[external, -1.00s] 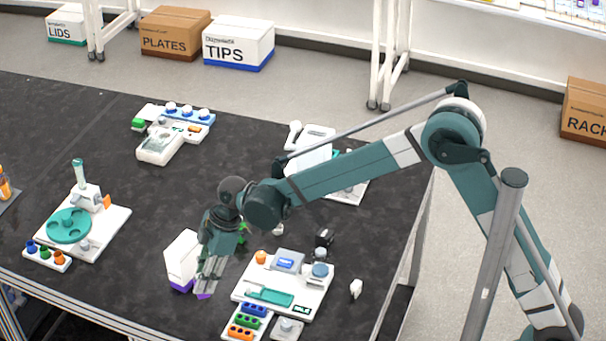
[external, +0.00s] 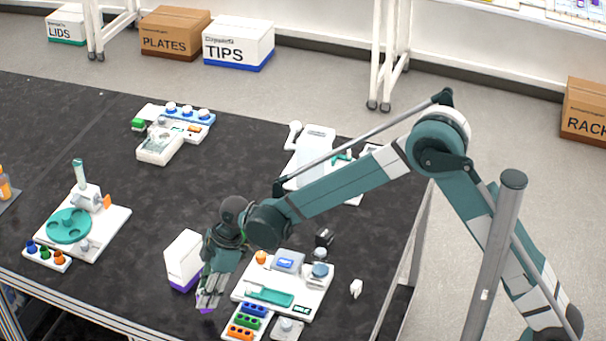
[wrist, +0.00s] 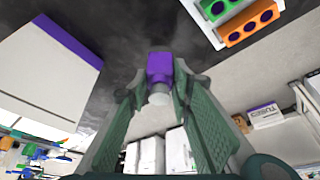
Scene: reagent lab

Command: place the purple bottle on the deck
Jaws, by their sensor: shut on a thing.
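The purple bottle (wrist: 159,68) is between the fingertips of my gripper (wrist: 160,82) in the wrist view, with a pale narrower part toward the camera. In the external view my gripper (external: 208,298) points down near the table's front edge, shut on the bottle. Only a small purple part of the bottle (external: 206,309) shows below the fingertips there. I cannot tell whether the bottle touches the table. A white board (external: 246,292) with instruments, possibly the deck, is just right of my gripper.
A white box with a purple base (external: 184,259) stands close on the left of my gripper. Blue, green and orange racks (external: 241,333) are to the right at the front. The dark table (external: 130,215) is clear farther left, up to a white station with a teal disc (external: 68,226).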

